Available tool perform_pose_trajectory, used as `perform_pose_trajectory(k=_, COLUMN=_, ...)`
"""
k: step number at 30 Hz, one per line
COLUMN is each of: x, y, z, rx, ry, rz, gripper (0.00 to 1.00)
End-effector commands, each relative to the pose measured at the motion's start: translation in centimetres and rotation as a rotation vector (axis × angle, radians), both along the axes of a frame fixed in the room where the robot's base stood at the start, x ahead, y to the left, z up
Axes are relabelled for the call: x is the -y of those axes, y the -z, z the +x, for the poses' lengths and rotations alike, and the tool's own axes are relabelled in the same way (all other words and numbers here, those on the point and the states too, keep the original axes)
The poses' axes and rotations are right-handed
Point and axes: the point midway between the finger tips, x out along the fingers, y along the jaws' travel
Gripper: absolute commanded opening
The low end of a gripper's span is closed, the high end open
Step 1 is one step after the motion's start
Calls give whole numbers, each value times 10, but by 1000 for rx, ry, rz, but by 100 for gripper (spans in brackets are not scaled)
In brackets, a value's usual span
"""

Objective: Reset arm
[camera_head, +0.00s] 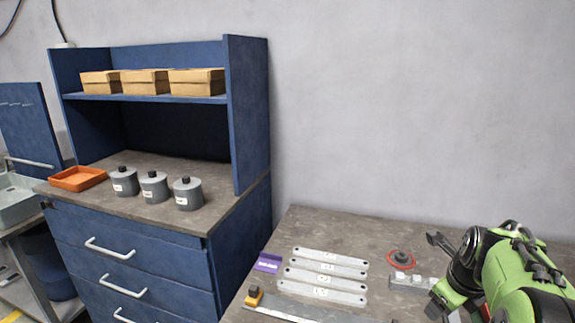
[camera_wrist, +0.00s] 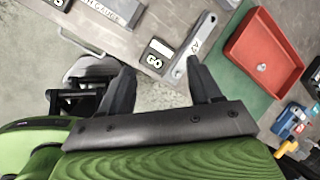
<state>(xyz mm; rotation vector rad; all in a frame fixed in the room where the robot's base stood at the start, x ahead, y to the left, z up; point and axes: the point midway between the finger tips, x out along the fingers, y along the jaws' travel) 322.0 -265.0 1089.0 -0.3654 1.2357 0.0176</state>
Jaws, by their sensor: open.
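My gripper (camera_wrist: 163,78) is open and empty in the wrist view, its two dark fingers spread wide over the table's edge and the floor. In the head view my green and black arm is at the lower right, above the right side of the table. Several flat grey galvanized brackets (camera_head: 325,275) with white labels lie in a row on the table, left of my arm. In the wrist view a dark block labelled GO (camera_wrist: 158,54) and part of a labelled bracket (camera_wrist: 196,48) lie just beyond the fingertips, apart from them.
A purple label block (camera_head: 268,262), a yellow-and-grey measuring tool (camera_head: 254,295) and a red round item (camera_head: 401,259) are on the table (camera_head: 310,222). A blue cabinet (camera_head: 247,120) stands left, bearing boxes and canisters.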

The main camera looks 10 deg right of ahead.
Motion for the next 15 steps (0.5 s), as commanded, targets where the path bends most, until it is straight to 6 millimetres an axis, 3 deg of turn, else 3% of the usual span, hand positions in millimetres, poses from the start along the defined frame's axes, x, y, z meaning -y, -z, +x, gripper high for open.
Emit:
perform_pose_trajectory(k=1, x=-38, y=-16, z=1, rx=-33, ry=-232, rz=-84, gripper=63)
perform_pose_trajectory(k=6, x=-140, y=-43, z=-24, rx=-142, ry=-1028, rz=-376, gripper=63)
perform_pose_trajectory(k=12, x=-226, y=-49, z=-85, rx=-210, ry=-1928, rz=-758, gripper=63)
perform_pose_trajectory(k=15, x=-248, y=-43, z=-114, rx=-222, ry=-2286, rz=-939, gripper=63)
